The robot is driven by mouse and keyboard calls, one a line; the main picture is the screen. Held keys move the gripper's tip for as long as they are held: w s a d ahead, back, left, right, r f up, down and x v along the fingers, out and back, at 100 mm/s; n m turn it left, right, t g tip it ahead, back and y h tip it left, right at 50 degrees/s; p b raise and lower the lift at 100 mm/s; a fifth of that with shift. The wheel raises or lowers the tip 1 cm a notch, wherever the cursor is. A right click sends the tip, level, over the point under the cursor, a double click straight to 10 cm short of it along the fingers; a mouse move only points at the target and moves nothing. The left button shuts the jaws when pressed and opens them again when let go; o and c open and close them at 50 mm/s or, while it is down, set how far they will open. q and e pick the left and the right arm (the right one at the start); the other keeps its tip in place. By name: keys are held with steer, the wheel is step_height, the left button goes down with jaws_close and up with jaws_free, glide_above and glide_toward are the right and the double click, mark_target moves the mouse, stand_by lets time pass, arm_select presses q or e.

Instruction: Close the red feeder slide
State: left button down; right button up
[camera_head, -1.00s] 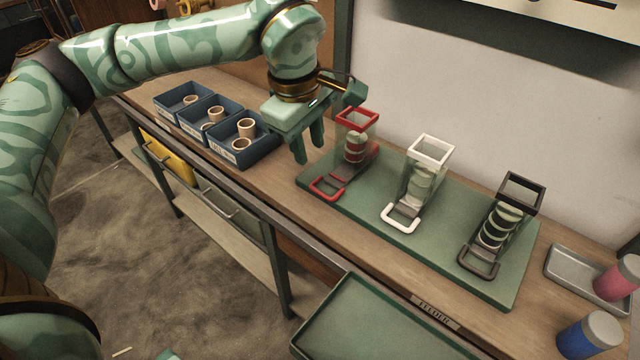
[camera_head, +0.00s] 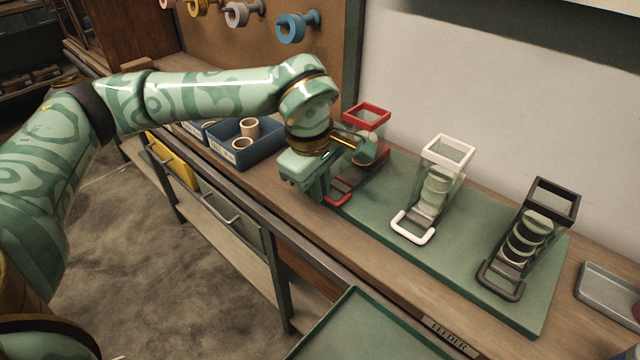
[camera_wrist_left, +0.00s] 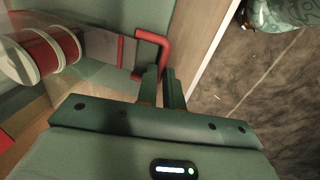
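The red feeder (camera_head: 368,112) stands on the left part of the green base board, its clear tower topped by a red rim. Its slide is out toward the front, and the red handle (camera_head: 340,199) shows partly behind my left gripper (camera_head: 325,198). In the left wrist view the U-shaped red handle (camera_wrist_left: 166,46) runs down to the fingertips of my left gripper (camera_wrist_left: 161,78). The fingers are close together with the handle's bar between them. A red-and-white roll (camera_wrist_left: 42,52) sits in the feeder beside it. My right gripper is not in view.
A white feeder (camera_head: 447,150) and a black feeder (camera_head: 555,197) stand to the right on the green board (camera_head: 440,262). Blue bins (camera_head: 262,150) with tan rings are to the left. A grey tray (camera_head: 612,290) is far right; a green tray (camera_head: 375,330) is in front.

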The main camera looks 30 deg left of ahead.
mark_target(334, 190)
arm_select(q)
steer(key=shift+w+d+r+p, duration=0.1)
steer(key=shift+w+p, duration=0.15)
steer(key=shift+w, duration=0.3)
steer(key=shift+w+d+r+p, duration=0.1)
steer(key=shift+w+p, duration=0.15)
steer(key=shift+w, duration=0.65)
steer(key=shift+f, duration=0.1)
steer(key=c, duration=1.8)
jaws_free()
steer(key=shift+w, duration=0.1)
steer(key=shift+o, duration=1.4)
steer(key=shift+w+f, duration=0.1)
